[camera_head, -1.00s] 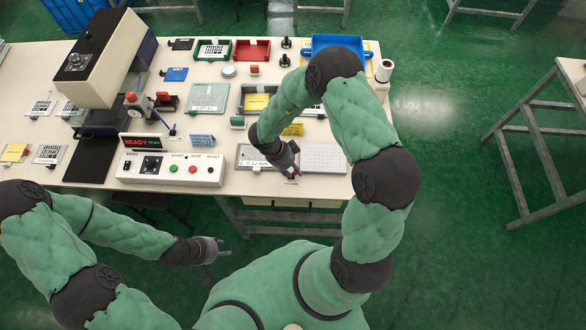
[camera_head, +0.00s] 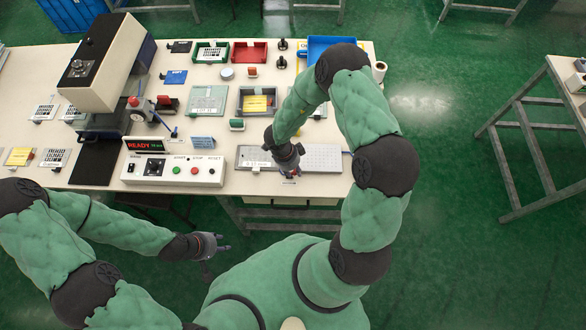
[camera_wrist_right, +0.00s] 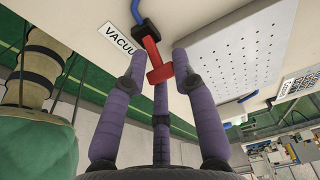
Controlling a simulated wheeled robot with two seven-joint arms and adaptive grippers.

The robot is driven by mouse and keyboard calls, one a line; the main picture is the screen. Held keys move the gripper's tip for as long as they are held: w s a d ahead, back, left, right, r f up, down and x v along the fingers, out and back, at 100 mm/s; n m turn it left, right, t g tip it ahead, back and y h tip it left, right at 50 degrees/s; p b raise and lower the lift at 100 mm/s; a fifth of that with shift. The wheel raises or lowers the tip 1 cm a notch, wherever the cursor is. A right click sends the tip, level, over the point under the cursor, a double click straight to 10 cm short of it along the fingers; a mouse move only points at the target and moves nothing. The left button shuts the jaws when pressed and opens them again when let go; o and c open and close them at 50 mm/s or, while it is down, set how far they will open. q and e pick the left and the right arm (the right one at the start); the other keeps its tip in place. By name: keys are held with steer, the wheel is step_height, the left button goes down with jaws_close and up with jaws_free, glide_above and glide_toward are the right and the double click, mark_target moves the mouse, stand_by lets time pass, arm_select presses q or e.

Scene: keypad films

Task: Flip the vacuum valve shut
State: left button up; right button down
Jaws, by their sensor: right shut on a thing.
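The vacuum valve's red handle (camera_wrist_right: 154,58) shows in the right wrist view, on the bench beside a label reading "VACUU" (camera_wrist_right: 118,40). A blue fitting (camera_wrist_right: 139,12) adjoins its upper end. My right gripper (camera_wrist_right: 159,68) has its purple fingers around the red handle and is shut on it. In the head view my right gripper (camera_head: 291,173) is at the bench's front edge, and hides most of the valve. My left gripper (camera_head: 221,245) is open and empty, in front of the bench and away from it.
A perforated plate (camera_head: 325,157) lies right of my right gripper. A control box (camera_head: 170,173) with a READY display stands to the left. Trays, including a red one (camera_head: 249,53) and a blue one (camera_head: 330,47), are at the back. The floor in front is clear.

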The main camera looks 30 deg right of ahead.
steer(key=c, duration=1)
jaws_free()
steer(key=shift+o, duration=0.2)
steer(key=v, duration=1.2)
steer(key=shift+f, duration=0.1)
